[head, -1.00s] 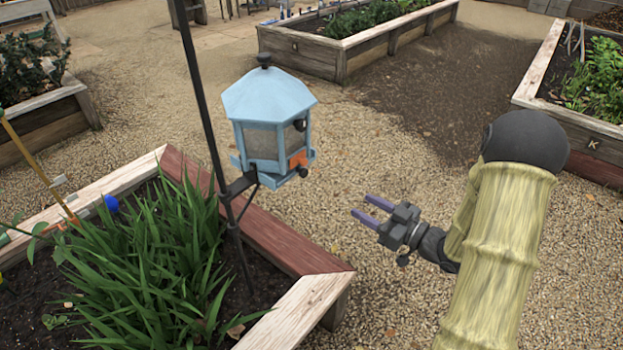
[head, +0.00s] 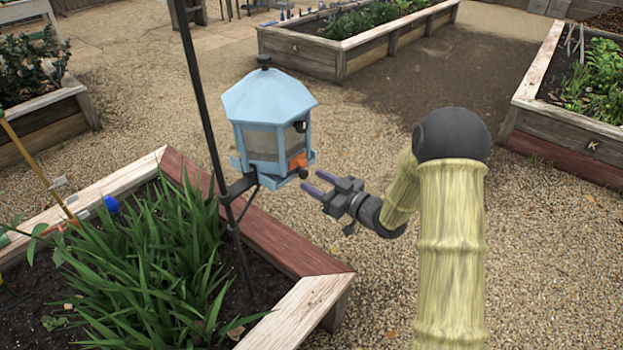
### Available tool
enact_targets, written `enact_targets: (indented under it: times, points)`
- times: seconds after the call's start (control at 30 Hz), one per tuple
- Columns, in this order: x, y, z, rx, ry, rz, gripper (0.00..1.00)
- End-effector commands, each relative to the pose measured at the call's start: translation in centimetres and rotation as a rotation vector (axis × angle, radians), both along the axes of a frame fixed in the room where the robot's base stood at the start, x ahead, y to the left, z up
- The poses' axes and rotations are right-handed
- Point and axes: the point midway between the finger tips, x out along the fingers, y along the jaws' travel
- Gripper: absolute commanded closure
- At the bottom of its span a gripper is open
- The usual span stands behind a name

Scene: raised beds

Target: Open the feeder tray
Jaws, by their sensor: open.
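The feeder is a light blue, many-sided lantern-like box (head: 266,98) with a roof and dark knob on top, held by a bracket on a thin black pole (head: 203,100). Low on its right front is an orange panel (head: 297,161), with a dark round knob (head: 303,173) beside it. I cannot tell how far the tray is out; it looks shut.
The pole stands in a raised bed with wooden edges (head: 248,222) and long green leaves (head: 150,265). Other raised beds stand at back centre (head: 300,53), right (head: 560,128) and left (head: 40,126). Gravel (head: 400,140) between the beds is clear.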

Motion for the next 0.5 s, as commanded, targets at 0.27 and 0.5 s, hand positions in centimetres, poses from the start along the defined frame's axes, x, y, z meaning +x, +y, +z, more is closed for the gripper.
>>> enact_targets:
  times: [0.27, 0.5]
  points:
    - [1.5, 1.9, 0.0, -0.001, -0.001, -0.001, 0.54]
    - [1.5, 1.8, 0.0, -0.001, 0.0, -0.001, 0.56]
